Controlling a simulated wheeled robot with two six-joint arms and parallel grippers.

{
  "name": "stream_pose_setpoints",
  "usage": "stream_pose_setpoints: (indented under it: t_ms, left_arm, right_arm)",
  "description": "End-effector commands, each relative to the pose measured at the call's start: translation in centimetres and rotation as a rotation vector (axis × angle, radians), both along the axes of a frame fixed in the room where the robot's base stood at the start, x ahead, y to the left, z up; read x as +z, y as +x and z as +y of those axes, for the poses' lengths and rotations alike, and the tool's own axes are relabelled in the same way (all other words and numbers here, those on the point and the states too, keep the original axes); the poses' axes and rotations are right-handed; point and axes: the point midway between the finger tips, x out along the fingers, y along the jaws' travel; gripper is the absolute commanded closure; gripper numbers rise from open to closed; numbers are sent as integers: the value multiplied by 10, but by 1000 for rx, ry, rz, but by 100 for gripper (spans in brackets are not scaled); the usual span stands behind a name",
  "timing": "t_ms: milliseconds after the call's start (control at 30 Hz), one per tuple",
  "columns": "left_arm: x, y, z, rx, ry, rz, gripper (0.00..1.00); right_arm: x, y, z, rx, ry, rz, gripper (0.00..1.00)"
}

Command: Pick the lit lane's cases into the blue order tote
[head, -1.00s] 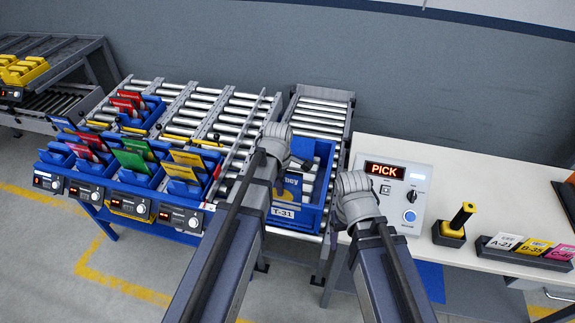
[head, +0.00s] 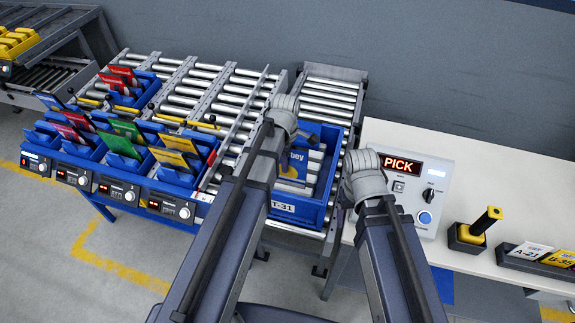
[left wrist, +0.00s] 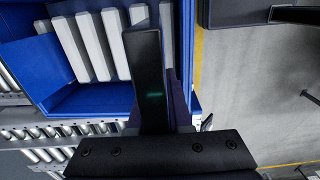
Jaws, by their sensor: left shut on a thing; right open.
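The blue order tote (head: 312,214), marked T-31, stands on the rollers at centre. My left gripper (head: 300,132) is over the tote, shut on a blue and yellow case (head: 293,166) with printed lettering. In the left wrist view a dark finger (left wrist: 150,80) hides most of this case. I cannot tell whether its bottom touches the tote floor. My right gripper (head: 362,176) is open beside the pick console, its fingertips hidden. Lane bins at left hold blue, red (head: 72,132), green (head: 124,145) and yellow cases (head: 174,160).
The pick console (head: 408,185) shows PICK on the white bench (head: 480,165). A yellow-handled tool (head: 480,228) and a rack of tags (head: 540,258) stand to its right. Lane displays (head: 168,207) line the rack front. A yellow tote (head: 18,42) is far left.

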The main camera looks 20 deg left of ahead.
Motion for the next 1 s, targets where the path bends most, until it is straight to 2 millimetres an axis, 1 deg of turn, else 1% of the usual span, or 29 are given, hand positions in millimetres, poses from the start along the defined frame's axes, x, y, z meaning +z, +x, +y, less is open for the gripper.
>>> stream_pose_setpoints:
  t_ms: [33, 333, 467, 667, 900, 1000]
  left_arm:
    - [-9, 0, 0, 0, 0, 2, 100]
    - [-11, 0, 0, 0, 0, 4, 100]
    - [-15, 0, 0, 0, 0, 4, 100]
    - [-29, 0, 0, 0, 0, 4, 100]
    - [-51, 0, 0, 0, -1, 3, 100]
    - [-57, 0, 0, 0, -1, 3, 100]
  right_arm:
    - [-9, 0, 0, 0, 0, 0, 23]
    - [-11, 0, 0, 1, 0, 0, 23]
    - [-15, 0, 0, 0, 0, 0, 23]
    - [-29, 0, 0, 0, 0, 0, 23]
    - [-51, 0, 0, -1, 0, 0, 23]
    - [-57, 0, 0, -1, 0, 0, 23]
